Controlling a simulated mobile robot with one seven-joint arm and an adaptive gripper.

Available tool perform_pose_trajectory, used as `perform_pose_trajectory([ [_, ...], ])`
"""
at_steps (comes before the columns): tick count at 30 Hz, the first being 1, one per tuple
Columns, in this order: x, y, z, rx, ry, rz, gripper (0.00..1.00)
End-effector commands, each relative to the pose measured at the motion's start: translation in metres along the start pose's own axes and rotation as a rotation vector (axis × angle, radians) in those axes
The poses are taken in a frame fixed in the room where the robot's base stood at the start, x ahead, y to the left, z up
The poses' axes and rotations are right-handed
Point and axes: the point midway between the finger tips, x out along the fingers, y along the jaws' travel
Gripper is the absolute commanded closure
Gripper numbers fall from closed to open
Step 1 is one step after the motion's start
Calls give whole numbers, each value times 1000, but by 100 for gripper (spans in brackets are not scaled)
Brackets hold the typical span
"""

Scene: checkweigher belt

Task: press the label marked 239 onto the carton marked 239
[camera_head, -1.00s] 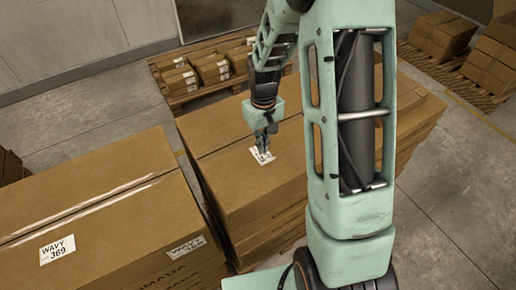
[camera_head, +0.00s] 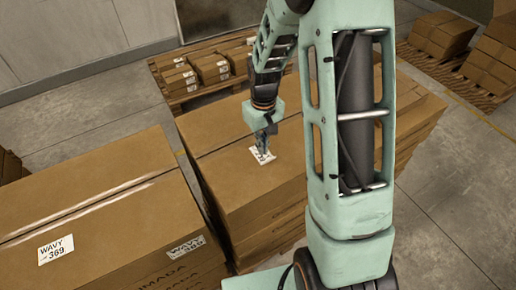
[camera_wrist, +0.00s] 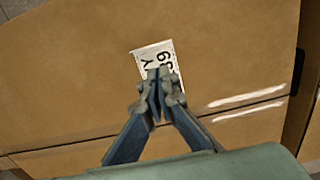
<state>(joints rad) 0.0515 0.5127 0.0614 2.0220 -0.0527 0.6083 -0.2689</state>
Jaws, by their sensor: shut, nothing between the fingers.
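A white label (camera_head: 256,156) lies on top of the middle carton (camera_head: 215,135). In the wrist view the label (camera_wrist: 148,53) is partly covered by the fingers, and only the end of its print shows, reading something like "Y" and "39" or "69". My gripper (camera_head: 264,155) points down over the label with its fingers closed and empty. In the wrist view the fingertips (camera_wrist: 158,75) meet at the label and appear to touch it or hover just above it. The carton (camera_wrist: 80,80) fills most of the wrist view, and its number is hidden.
A carton (camera_head: 95,195) at the left bears a flat label marked WAVY 369 (camera_head: 56,249) and a matching side mark. Pallets with smaller boxes (camera_head: 212,68) stand behind, and more boxes (camera_head: 440,35) stand at the back right. The concrete floor (camera_head: 440,170) at right is clear.

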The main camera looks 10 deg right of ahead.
Motion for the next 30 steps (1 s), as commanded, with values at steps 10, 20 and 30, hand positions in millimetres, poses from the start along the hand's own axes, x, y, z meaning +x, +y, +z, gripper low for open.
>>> perform_pose_trajectory([
  [10, 6, 0, 0, 0, 0, 0, 100],
  [20, 11, 0, 0, 0, 0, 0, 100],
  [30, 12, 0, 0, 0, 0, 0, 100],
])
